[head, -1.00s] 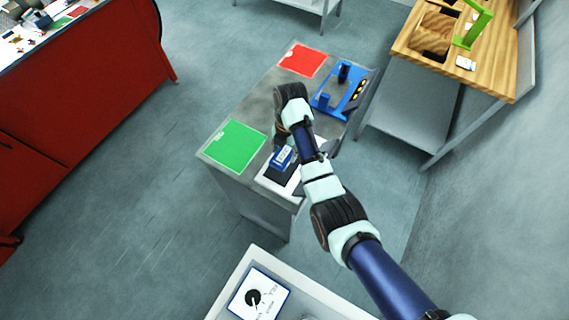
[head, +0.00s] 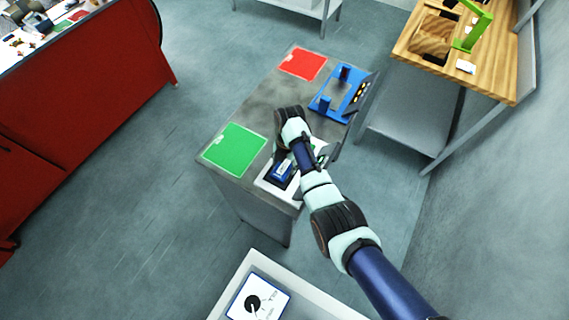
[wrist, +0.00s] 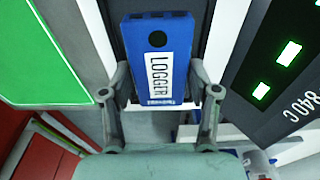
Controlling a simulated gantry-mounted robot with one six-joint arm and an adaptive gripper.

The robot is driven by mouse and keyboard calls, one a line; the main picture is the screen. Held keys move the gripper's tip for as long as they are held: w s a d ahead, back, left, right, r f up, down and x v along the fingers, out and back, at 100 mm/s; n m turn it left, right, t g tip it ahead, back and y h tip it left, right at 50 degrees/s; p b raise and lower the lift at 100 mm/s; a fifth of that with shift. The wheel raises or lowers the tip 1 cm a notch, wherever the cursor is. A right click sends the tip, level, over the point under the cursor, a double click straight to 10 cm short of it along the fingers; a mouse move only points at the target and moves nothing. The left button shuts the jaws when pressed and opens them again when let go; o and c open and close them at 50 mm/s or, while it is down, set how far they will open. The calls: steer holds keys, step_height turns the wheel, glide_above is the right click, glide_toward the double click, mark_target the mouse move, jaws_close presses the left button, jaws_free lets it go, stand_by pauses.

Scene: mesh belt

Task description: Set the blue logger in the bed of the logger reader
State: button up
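The blue logger (head: 281,173), with a white label, is over the dark bed of the white-edged logger reader (head: 264,184) at the table's near end. In the wrist view the logger (wrist: 158,40) stands upright in the picture, its "LOGGER" label facing the camera. My gripper (wrist: 159,75) has one finger against each side of its lower part. The dark bed (wrist: 219,35) shows behind the logger. I cannot tell whether the logger touches the bed floor. In the head view my arm hides the fingers.
A green mat (head: 235,150) lies left of the reader, a red mat (head: 302,64) at the far end. A blue stand (head: 325,104) is at the right edge. A dark display (wrist: 287,70) with green lights is beside the reader. A white-rimmed tray (head: 232,282) is in front.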

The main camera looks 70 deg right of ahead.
mark_target(286, 163)
steer(key=o, duration=0.3)
steer(key=shift+r, duration=0.1)
step_height(286, 163, up, 12)
steer(key=d+p, duration=0.1)
steer(key=shift+d, duration=0.2)
steer(key=shift+s, duration=0.1)
